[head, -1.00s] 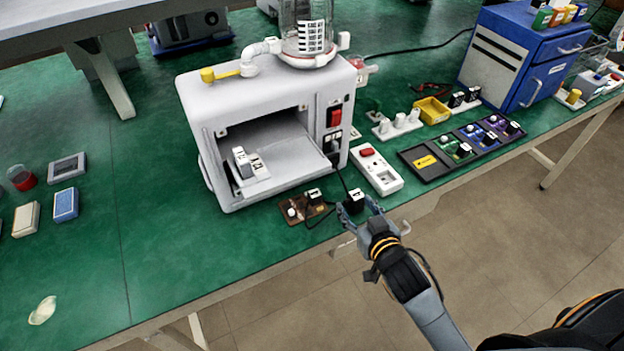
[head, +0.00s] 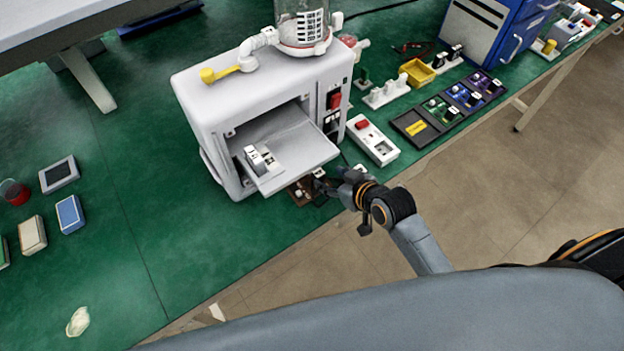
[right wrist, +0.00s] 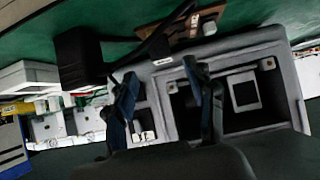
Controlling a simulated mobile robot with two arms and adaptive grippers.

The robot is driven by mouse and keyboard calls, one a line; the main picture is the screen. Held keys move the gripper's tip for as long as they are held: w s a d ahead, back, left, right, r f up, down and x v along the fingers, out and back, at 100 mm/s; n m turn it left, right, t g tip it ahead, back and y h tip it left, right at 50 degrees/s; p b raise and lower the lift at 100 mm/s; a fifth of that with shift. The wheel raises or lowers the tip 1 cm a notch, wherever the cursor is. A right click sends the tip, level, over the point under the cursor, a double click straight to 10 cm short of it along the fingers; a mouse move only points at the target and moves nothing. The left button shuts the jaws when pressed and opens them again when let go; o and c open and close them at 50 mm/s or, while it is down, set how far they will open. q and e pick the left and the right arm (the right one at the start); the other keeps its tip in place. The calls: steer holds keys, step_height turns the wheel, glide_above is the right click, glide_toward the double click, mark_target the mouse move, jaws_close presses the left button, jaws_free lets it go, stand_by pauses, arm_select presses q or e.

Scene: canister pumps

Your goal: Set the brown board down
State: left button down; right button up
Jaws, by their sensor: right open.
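The brown board (head: 302,194) lies on the green table in front of the white machine, partly covered by the machine's grey shelf (head: 312,157). In the right wrist view the board (right wrist: 187,30) is at the top, beyond the fingers. My right gripper (head: 335,180) is just right of the board; its tips are hard to make out in the head view. In the right wrist view its two fingers (right wrist: 165,88) stand apart with nothing held between them. My left gripper is not in view.
The white machine (head: 212,120) stands behind the board. A white power strip (head: 373,141) and a dark module tray (head: 414,128) lie to the right. A black block (right wrist: 80,56) with a cord is close to the fingers. The table's front edge is near.

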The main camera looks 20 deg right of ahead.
mark_target(322, 176)
steer(key=shift+w+a+f, duration=0.15)
steer(key=shift+w+f, duration=0.1)
steer(key=shift+w, duration=0.05)
steer(key=p+x, duration=0.1)
steer(key=x, duration=0.3)
steer(key=shift+w+a+f, duration=0.1)
steer(key=shift+a+f, duration=0.05)
steer(key=shift+f, duration=0.15)
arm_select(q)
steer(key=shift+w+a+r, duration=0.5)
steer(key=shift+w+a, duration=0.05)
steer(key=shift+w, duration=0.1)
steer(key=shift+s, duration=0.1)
arm_select(e)
steer(key=shift+c, duration=0.2)
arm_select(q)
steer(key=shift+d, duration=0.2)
arm_select(e)
jaws_close()
